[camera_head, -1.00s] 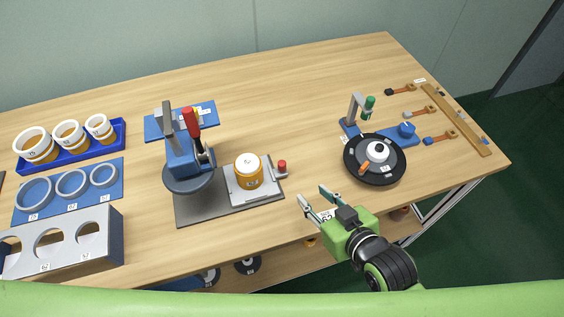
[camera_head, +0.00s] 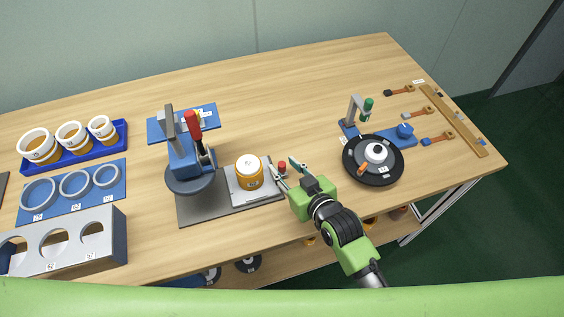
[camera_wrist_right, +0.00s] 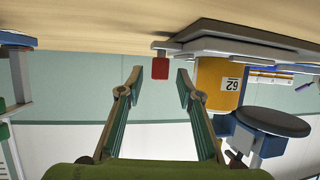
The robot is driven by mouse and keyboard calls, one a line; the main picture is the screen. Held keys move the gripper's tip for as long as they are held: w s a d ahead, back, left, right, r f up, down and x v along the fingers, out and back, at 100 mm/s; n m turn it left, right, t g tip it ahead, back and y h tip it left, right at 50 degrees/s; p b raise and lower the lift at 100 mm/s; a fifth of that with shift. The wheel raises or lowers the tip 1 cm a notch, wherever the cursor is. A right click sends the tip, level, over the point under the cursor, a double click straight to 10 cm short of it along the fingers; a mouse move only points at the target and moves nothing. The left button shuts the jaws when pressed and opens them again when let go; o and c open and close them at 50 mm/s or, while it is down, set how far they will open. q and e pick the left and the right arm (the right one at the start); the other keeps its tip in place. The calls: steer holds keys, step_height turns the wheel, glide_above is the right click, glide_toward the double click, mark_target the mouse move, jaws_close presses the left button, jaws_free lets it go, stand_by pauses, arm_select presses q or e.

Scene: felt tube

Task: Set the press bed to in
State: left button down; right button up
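The press (camera_head: 184,157) is blue with a red lever and a round dark plate, standing on a grey base (camera_head: 205,208). Its light sliding bed (camera_head: 245,198) sits to the right of the press head, out from under it, with an orange and white cup (camera_head: 249,178) on it. The bed's red knob (camera_head: 282,167) is at its right end. My right gripper (camera_head: 284,168) is open around or just short of the knob. In the right wrist view the red knob (camera_wrist_right: 160,68) shows between and beyond the open fingertips (camera_wrist_right: 160,75). My left gripper is not in view.
A black round dish (camera_head: 352,176) on a blue fixture stands to the right. Several brushes lie by a wooden strip (camera_head: 455,118) at the far right. A blue tray (camera_head: 70,158) of cups, a ring board and a grey holed block (camera_head: 112,228) are at left.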

steer(key=shift+x, duration=1.15)
